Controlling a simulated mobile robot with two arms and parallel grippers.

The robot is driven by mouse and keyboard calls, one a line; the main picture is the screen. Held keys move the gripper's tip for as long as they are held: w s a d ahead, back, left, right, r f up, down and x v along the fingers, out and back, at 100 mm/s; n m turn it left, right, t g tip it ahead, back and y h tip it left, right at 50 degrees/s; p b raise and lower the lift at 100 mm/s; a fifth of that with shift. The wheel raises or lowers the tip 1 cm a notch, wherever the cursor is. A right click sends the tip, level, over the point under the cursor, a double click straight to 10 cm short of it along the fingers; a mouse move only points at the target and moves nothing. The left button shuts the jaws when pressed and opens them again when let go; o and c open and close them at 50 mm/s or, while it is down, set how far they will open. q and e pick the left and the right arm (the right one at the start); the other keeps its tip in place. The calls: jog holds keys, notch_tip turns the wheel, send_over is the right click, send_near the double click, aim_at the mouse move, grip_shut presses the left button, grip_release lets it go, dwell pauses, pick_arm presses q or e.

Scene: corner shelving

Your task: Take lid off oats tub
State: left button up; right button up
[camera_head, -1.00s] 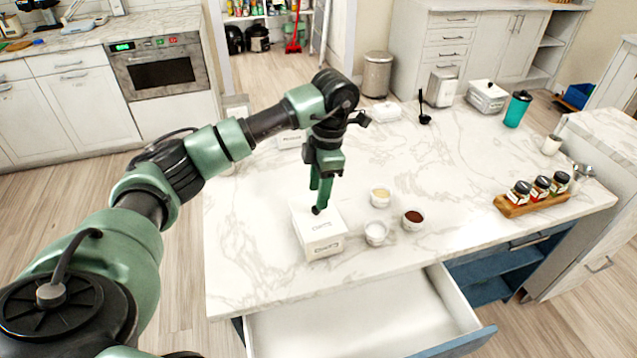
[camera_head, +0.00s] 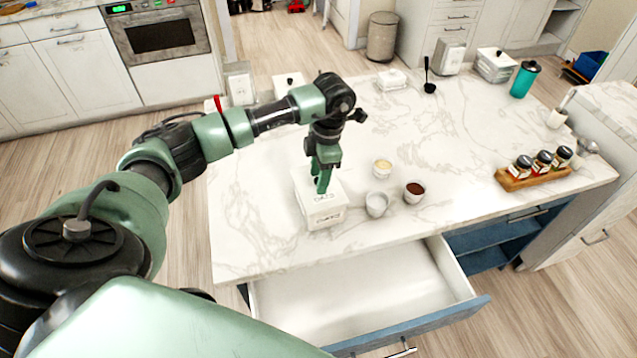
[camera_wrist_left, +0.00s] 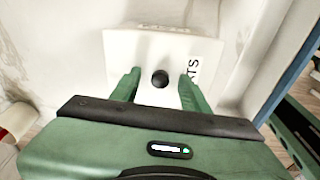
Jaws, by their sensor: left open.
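The oats tub (camera_head: 325,219) is a white square box near the front left of the marble counter. Its white lid (camera_wrist_left: 215,48) is on it, with lettering ending in "ATS" in the left wrist view. A round black knob (camera_wrist_left: 160,78) stands on the lid. My left gripper (camera_head: 321,186) points down at the lid from above. In the left wrist view its open fingers (camera_wrist_left: 160,88) lie on either side of the knob, with gaps on both sides. In the head view the gripper hides the knob. My right gripper is not in view.
Three small bowls, one with dark powder (camera_head: 413,191), stand right of the tub. A wooden spice rack (camera_head: 535,178) is at the right. More white tubs (camera_head: 289,86) stand at the back. An open drawer (camera_head: 365,290) juts out below the counter's front edge.

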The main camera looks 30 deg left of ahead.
pick_arm(q)
grip_shut()
jog(key=shift+r, duration=0.2)
